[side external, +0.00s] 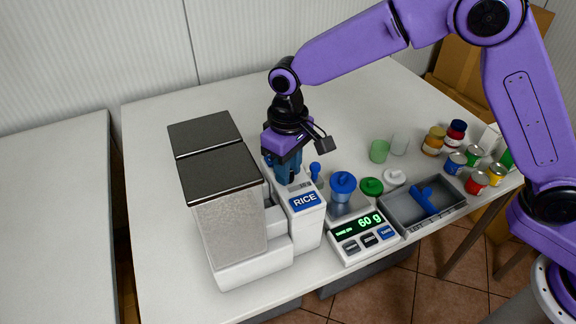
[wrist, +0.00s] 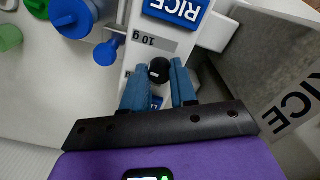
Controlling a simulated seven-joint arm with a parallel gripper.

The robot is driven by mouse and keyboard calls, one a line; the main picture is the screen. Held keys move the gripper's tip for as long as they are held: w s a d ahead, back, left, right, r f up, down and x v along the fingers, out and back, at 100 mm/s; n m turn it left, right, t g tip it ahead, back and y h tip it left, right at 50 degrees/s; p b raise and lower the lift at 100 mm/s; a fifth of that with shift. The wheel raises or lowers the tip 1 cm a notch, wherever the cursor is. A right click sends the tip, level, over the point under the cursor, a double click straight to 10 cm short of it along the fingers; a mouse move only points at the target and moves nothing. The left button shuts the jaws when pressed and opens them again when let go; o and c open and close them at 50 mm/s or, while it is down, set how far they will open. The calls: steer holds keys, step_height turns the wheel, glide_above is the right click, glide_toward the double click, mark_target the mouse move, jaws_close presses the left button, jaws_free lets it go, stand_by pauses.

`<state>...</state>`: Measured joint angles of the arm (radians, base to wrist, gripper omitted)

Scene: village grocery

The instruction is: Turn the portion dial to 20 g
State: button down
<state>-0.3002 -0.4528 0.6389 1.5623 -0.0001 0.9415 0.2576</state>
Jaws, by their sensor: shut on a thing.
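The white dispenser (side external: 308,228) carries a blue RICE label (side external: 304,201) and stands left of the scale. In the wrist view a black round knob, the portion dial (wrist: 159,70), sits on the dispenser's top between my blue fingers. A grey plate (wrist: 150,40) beside it reads 10 g, upside down in this view. Other dial marks are hidden, and I cannot make out a pointer on the knob. My gripper (wrist: 157,82) points down from above and is shut on the dial; in the side view my gripper (side external: 284,178) hides the dial.
A scale (side external: 364,238) reading 60 g holds a blue-lidded cup (side external: 343,187). A grey tray (side external: 443,222) with a blue item is right of it. Tall dark-lidded bins (side external: 228,215) stand close left of my gripper. Jars and cans (side external: 455,163) are far right.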

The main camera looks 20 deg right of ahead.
steer(key=n, duration=0.4)
steer(key=shift+n, duration=0.3)
steer(key=n, duration=0.4)
steer(key=shift+r, duration=0.1)
steer(key=shift+n, duration=0.3)
steer(key=c, duration=0.9)
jaws_free()
step_height(320, 180, up, 17)
steer(key=shift+r, duration=0.2)
